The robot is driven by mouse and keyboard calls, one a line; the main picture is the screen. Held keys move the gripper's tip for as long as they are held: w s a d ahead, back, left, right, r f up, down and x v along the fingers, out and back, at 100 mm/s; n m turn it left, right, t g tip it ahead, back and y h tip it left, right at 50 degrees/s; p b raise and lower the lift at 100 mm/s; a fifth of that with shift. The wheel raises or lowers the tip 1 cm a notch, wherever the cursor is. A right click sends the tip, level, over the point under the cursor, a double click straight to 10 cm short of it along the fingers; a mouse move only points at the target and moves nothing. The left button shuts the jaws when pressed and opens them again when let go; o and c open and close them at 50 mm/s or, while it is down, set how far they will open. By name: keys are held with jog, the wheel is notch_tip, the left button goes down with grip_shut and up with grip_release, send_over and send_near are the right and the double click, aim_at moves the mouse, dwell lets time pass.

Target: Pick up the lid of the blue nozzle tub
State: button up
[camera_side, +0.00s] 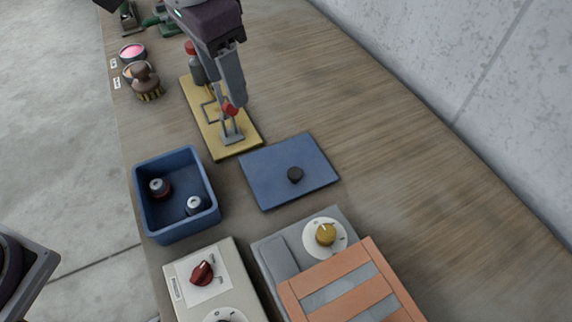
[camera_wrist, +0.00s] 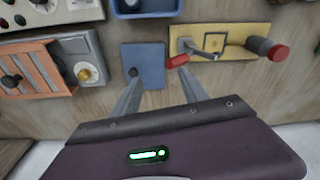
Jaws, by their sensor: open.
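Two small nozzles stand inside the tub. My gripper (camera_wrist: 159,75) is open and empty. In the side view my gripper (camera_side: 236,100) is above the yellow plate, behind the lid and apart from it.
A yellow plate (camera_side: 213,122) with a red-tipped lever and a bottle-like part lies beside the lid. Control boxes with a red knob (camera_side: 202,273) and a yellow knob (camera_side: 325,234), plus an orange slatted piece (camera_side: 345,288), stand in front. The bench right of the lid is clear.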

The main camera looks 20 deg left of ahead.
jog(key=m+g, duration=0.1)
jog(key=m, duration=0.1)
send_near(295, 172)
jog(key=shift+w+a+f+y, duration=0.25)
jog(key=shift+a+f+y, duration=0.1)
jog(key=shift+f, duration=0.15)
jog(key=f, duration=0.5)
jog(key=d+f, duration=0.1)
jog(key=f, duration=0.1)
jog(key=shift+s+d+f, duration=0.1)
jog(key=shift+s+f, duration=0.1)
jog(key=shift+f, duration=0.15)
jog(key=shift+c, duration=0.4)
grip_shut()
